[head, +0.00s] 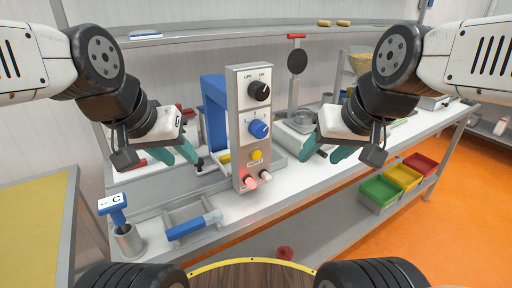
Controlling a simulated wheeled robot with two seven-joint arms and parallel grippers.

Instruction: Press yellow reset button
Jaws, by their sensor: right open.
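The grey control panel (240,120) stands upright on the bench in the middle of the head view. Its round yellow button (256,155) is in plain sight below the blue knob (259,129) and black knob (260,91). Beneath it are a reddish lit part (250,181) and a white part (265,177). My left gripper (183,161) is left of the panel, its teal fingers apart and nothing seen between them. My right gripper (325,156) is open and empty, right of the panel. Neither gripper touches the yellow button.
A blue-handled tray (186,211) and a cup with a blue C-marked tool (118,212) are at the front left. A blue machine column (214,112) stands behind the panel. A scale-like device (300,139) is behind right. Green (380,190), yellow and red bins sit lower right.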

